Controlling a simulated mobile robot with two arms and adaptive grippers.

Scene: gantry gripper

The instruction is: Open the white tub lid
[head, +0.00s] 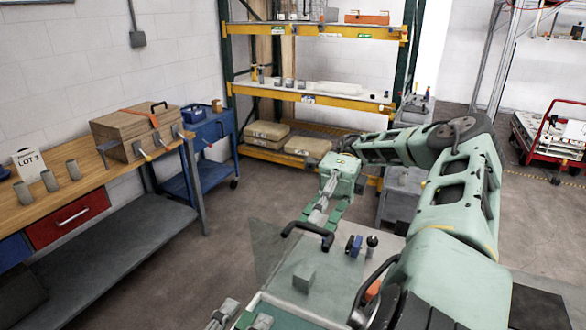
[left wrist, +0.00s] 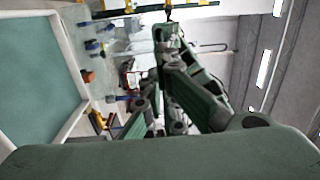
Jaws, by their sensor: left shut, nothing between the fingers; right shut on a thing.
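I cannot make out a white tub or its lid for certain in either view. My right gripper (head: 321,212) reaches down in the middle of the head view. My left gripper (head: 229,316) is at the bottom edge of the head view, partly cut off, shut and empty. The left wrist view shows a green panel with a pale rim (left wrist: 57,35).
A grey block (head: 304,278) and a blue part (head: 354,244) stand on the grey top. A workbench (head: 92,180) with a wooden box (head: 125,130) is at left. A yellow rack (head: 330,97) stands behind. Brown floor between bench and grey top is clear.

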